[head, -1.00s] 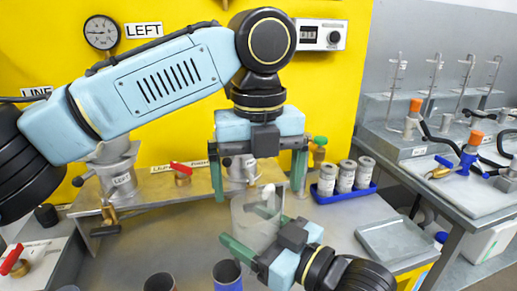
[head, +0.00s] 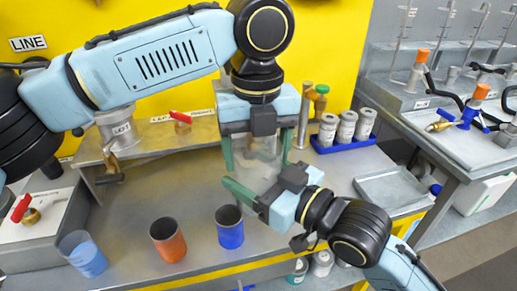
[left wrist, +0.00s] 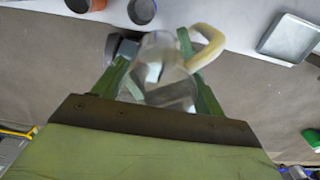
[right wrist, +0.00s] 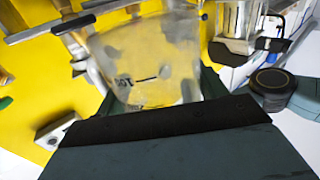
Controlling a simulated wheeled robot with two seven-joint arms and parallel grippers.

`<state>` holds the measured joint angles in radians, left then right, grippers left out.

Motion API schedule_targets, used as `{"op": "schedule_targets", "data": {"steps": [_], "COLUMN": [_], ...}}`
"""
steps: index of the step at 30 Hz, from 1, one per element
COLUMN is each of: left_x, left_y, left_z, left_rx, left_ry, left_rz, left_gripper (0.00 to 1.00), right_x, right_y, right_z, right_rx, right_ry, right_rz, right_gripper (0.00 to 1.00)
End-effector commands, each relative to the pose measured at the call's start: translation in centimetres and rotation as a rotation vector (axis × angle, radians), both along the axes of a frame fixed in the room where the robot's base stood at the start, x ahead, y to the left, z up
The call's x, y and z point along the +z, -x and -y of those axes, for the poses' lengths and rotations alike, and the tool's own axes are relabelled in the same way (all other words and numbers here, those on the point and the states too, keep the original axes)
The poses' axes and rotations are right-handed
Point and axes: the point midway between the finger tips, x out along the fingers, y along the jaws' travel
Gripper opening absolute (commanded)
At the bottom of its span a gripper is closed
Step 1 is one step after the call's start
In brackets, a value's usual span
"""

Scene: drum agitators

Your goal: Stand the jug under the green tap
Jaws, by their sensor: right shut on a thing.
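The jug (head: 258,152) is clear and hangs above the bench in the head view, below the shelf front. My right gripper (head: 254,180) is shut on it from the lower right. My left gripper (head: 257,160) comes from above, with one finger on each side of the jug and close to its walls. In the right wrist view the jug (right wrist: 155,62) has a dark scale mark. The green tap (head: 321,90) is to the right, behind the left gripper. The space under it is partly hidden.
Blue (head: 229,228), orange (head: 167,240) and light blue (head: 82,254) cups stand along the bench front. A blue rack (head: 345,146) of canisters and a grey tray (head: 394,190) are at the right. A red-handled tap (head: 181,121) is on the shelf.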

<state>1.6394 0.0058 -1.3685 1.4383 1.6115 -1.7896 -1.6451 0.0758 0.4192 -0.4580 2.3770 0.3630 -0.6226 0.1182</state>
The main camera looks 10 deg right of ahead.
Motion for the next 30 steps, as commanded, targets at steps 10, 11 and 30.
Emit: {"op": "schedule_targets", "data": {"steps": [10, 11, 30], "left_x": [0.1, 0.1, 0.0], "left_y": [0.2, 0.2, 0.1], "left_z": [0.4, 0.4, 0.3], "left_rx": [-0.007, -0.007, -0.004], "left_ry": [0.011, 0.011, 0.008], "left_rz": [0.000, 0.000, 0.000], "left_gripper": [0.47, 0.47, 0.47], "right_x": [0.0, 0.0, -12.0], "right_y": [0.2, 0.2, 0.0], "right_z": [-0.3, -0.2, 2.9], "right_rx": [0.007, 0.007, -0.016], "right_ry": [-0.001, -0.001, -0.028], "right_rz": [-0.001, -0.001, -0.196], "right_gripper": [0.96, 0.96, 0.96]}}
